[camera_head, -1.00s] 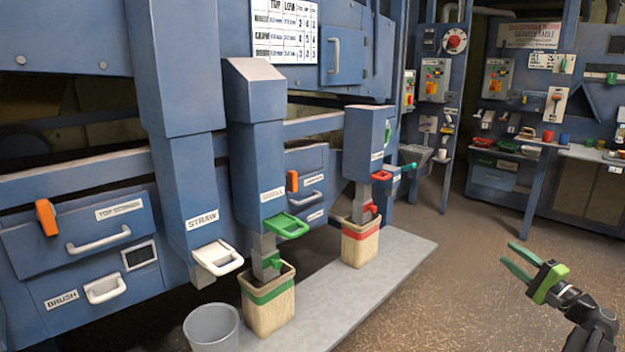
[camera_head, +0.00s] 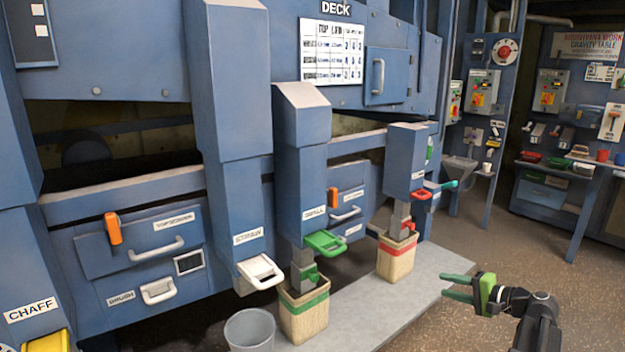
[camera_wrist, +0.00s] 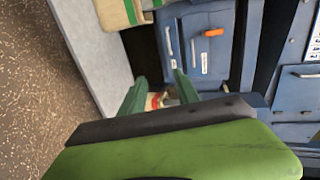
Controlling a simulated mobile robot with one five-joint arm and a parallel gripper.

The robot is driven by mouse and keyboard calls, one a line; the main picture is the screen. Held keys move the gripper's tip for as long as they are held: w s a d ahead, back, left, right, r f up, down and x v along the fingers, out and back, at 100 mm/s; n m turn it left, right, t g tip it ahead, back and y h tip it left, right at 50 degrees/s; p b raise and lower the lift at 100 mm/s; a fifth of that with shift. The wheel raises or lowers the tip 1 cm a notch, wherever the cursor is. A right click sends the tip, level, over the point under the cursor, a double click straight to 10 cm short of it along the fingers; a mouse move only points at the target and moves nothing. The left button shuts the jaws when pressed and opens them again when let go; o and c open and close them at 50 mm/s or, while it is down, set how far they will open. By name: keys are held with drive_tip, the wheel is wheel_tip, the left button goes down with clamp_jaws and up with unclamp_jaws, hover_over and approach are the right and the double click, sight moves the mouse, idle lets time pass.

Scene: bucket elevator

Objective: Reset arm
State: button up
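My gripper (camera_head: 459,287) is at the lower right in the head view, its green fingers spread apart with nothing between them. It is held out over the floor and the right end of the grey platform, clear of the machine. In the wrist view the two green fingers (camera_wrist: 155,92) also stand apart. Part of a sack with a red band shows behind them there, at a distance. My dark arm reaches in from the bottom edge.
A sack with a green band (camera_head: 304,316) and one with a red band (camera_head: 397,262) stand on the platform (camera_head: 350,328). A grey bucket (camera_head: 250,331) is left of them. The blue machine (camera_head: 130,175) fills the left. Open floor (camera_head: 420,335) lies at the right.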

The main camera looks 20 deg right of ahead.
drive_tip(key=w+a+n+g+p, duration=0.3)
drive_tip(key=a+n+g+p, duration=0.55)
drive_tip(key=a, duration=1.85)
drive_tip(key=s+a+r+n+g+h+p, duration=0.2)
drive_tip(key=s+a+h+p, duration=0.1)
drive_tip(key=a+p, duration=0.2)
drive_tip(key=s+a+r+n+g+h+p, duration=0.1)
drive_tip(key=a+p, duration=0.4)
drive_tip(key=a, duration=0.5)
drive_tip(key=shift+s+r+n+g+h, duration=0.4)
drive_tip(key=shift+s+n+g+h, duration=0.25)
drive_tip(key=shift+s+g+h, duration=0.45)
